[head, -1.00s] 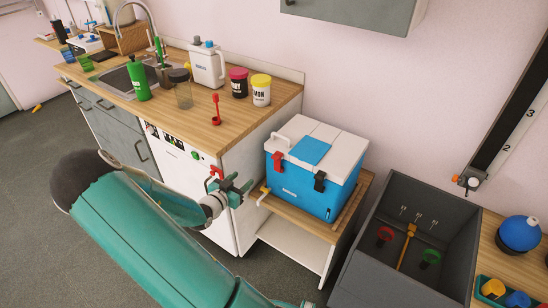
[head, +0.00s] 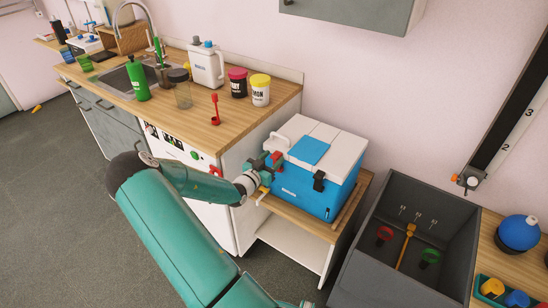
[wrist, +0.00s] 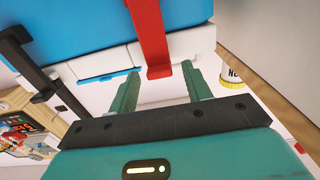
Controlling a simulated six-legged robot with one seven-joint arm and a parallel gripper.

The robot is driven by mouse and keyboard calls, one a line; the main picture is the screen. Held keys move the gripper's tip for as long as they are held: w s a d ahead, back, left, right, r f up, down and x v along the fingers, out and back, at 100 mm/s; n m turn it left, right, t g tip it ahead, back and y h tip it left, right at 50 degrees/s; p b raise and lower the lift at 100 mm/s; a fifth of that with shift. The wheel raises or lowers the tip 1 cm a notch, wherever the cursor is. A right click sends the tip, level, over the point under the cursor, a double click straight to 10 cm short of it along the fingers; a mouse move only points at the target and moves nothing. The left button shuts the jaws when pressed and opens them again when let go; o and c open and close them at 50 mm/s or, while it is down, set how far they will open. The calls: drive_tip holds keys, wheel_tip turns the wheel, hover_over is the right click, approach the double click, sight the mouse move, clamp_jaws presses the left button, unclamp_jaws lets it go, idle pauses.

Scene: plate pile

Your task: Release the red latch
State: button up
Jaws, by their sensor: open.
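The blue cooler (head: 300,192) with a white lid (head: 325,143) stands on a low wooden shelf. Its red latch (head: 277,156) is on the front face near the left corner, partly hidden by my gripper (head: 264,164). In the wrist view the red latch (wrist: 149,32) runs over the cooler's blue wall and white rim, and its end lies between the two green fingertips of my gripper (wrist: 160,71). The fingers are apart, one on each side of the latch. I cannot tell whether either touches it. A black latch (head: 319,181) is farther right on the same face.
The wooden counter (head: 205,125) with jars and bottles is to the left. A dark grey bin (head: 372,272) stands to the right. The wall is close behind the cooler.

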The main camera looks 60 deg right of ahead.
drive_tip(key=shift+s+d, duration=0.1)
drive_tip(key=shift+d, duration=0.8)
clamp_jaws()
